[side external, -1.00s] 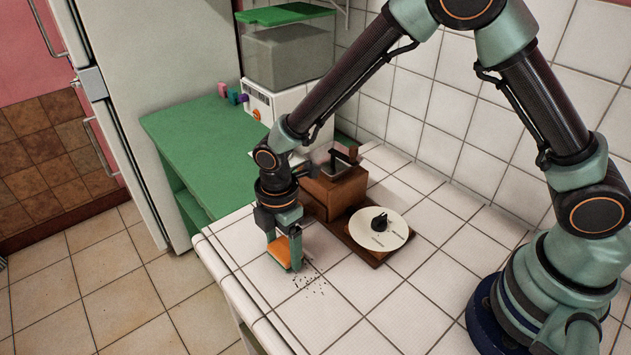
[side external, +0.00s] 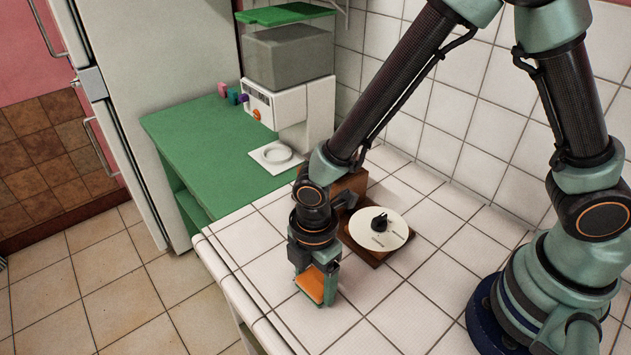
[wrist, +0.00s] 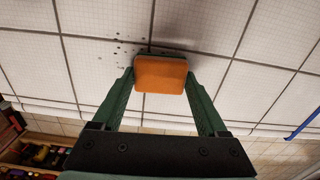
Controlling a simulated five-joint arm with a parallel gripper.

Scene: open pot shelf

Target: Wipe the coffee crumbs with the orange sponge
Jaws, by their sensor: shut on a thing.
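My gripper (side external: 318,284) is shut on the orange sponge (side external: 309,287), low over the white tiled counter near its front edge. In the wrist view the sponge (wrist: 160,74) sits between the two green fingers. I cannot tell whether the sponge touches the tiles. Dark coffee crumbs (wrist: 118,50) are scattered on the tiles just beside the sponge, at its upper left in the wrist view. In the side view the crumbs are hidden or too small to make out.
A wooden board with a round cream disc (side external: 378,229) and a brown wooden box (side external: 349,182) stand behind my gripper. A green shelf (side external: 200,140) with a white machine (side external: 300,110) is at the back left. The tiles toward the front right are clear.

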